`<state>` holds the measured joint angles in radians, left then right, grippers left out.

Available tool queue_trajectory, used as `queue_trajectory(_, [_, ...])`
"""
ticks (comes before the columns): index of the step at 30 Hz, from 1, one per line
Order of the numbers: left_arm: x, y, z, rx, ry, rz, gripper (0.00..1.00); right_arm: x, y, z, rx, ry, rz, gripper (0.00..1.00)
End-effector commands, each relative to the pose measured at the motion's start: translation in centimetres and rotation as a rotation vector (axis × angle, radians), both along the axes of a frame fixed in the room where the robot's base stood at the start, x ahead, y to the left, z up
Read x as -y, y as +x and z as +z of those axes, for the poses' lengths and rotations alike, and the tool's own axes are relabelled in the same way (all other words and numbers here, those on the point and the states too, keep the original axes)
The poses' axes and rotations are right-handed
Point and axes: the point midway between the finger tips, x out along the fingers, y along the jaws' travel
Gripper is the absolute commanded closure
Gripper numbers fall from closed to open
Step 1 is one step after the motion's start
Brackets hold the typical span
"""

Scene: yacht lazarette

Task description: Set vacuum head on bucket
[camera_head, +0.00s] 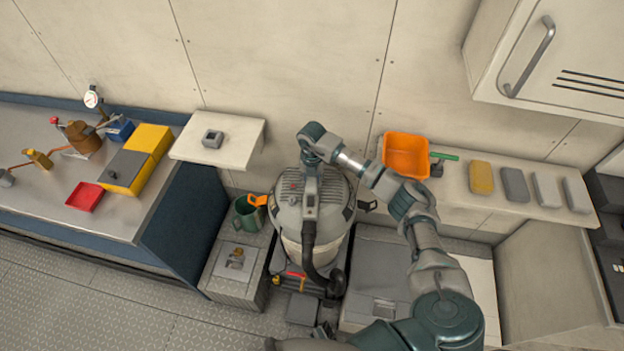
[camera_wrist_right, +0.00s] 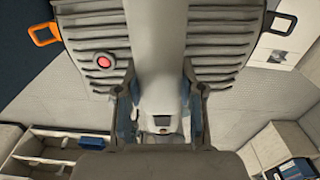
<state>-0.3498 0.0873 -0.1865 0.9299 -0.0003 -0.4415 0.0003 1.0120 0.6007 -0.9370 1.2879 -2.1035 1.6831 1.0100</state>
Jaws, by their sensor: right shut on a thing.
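The vacuum head (camera_head: 288,212) is a grey ribbed dome with a raised central handle and a black hose hanging at its front. My right gripper (camera_head: 311,172) is above it, shut on the handle. In the right wrist view, the two fingers of the gripper (camera_wrist_right: 158,90) flank the pale handle (camera_wrist_right: 157,40), with the ribbed top and a red button (camera_wrist_right: 105,61) beyond. The pale bucket (camera_head: 292,248) shows under the head, its rim mostly hidden. I cannot tell whether the head touches the rim.
A green bucket (camera_head: 246,216) stands close left of the vacuum. A wall shelf (camera_head: 190,148) and the workbench (camera_head: 140,205) are farther left. An orange bin (camera_head: 406,154) and several blocks sit on the right shelf (camera_head: 455,205). A cabinet (camera_head: 555,60) overhangs upper right.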

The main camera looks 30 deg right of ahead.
Motion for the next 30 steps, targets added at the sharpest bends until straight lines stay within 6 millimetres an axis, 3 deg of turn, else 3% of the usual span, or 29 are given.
queue_trajectory(30, [0.0, -0.1, -0.7, -0.002, -0.001, 0.000, 0.48, -0.1, 0.2, -1.1, 0.006, 0.002, 0.000, 1.00])
